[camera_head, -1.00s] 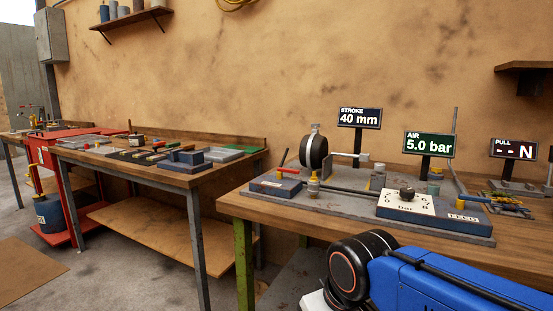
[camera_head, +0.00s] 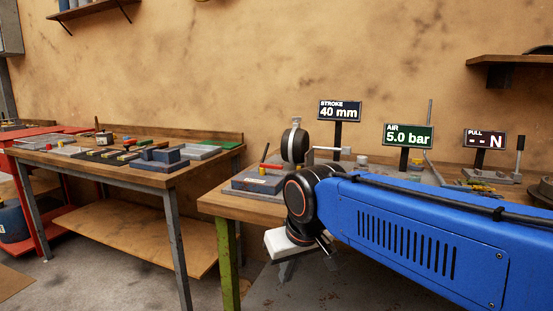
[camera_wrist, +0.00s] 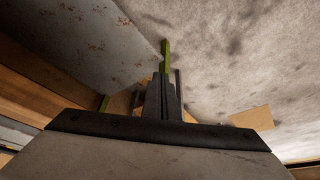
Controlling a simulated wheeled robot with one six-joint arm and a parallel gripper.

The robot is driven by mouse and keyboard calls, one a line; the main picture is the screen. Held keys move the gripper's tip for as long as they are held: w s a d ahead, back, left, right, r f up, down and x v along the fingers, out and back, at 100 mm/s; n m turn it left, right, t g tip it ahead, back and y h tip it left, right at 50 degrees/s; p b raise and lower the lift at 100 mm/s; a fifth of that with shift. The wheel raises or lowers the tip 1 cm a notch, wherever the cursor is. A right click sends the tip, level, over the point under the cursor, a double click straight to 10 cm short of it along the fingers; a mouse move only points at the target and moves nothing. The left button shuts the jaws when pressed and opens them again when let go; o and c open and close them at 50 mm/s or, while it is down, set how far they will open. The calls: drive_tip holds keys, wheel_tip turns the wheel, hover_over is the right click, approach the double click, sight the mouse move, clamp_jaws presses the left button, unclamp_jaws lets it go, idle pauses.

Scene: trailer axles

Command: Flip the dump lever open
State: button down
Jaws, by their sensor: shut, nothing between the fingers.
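A red lever (camera_head: 264,154) stands up from a dark blue-grey box (camera_head: 250,184) at the left end of the right-hand bench in the head view. I cannot tell for sure that it is the dump lever.
A black round chamber (camera_head: 295,146) stands behind the box. Signs read 40 mm (camera_head: 340,111), 5.0 bar (camera_head: 409,135) and "-- N" (camera_head: 484,139). A second bench (camera_head: 120,166) with blocks stands at left, a gap between. Bare floor lies below.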

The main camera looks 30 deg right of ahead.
drive_tip(key=w+d+r+m+h, duration=0.1)
drive_tip(key=w+d+r+m, duration=0.2)
drive_tip(key=w+d+r, duration=0.2)
drive_tip(key=w+d+r+m+g, duration=0.1)
drive_tip(key=w+d+r+m, duration=0.2)
drive_tip(key=w+r, duration=0.9)
drive_tip(key=w+d+r+m+g+h, duration=0.1)
drive_tip(key=w+d+r+m, duration=0.2)
drive_tip(key=w+d+r, duration=0.5)
drive_tip(key=w+d, duration=0.1)
drive_tip(key=w, duration=0.6)
drive_tip(key=shift+w+r+h, duration=0.3)
drive_tip(key=shift+w, duration=0.05)
drive_tip(key=x, duration=1)
drive_tip(key=shift+s+a+f, duration=0.1)
drive_tip(key=shift+s+a, duration=0.65)
drive_tip(key=shift+a, duration=0.15)
drive_tip(key=shift+s+a, duration=0.6)
drive_tip(key=shift+a, duration=0.05)
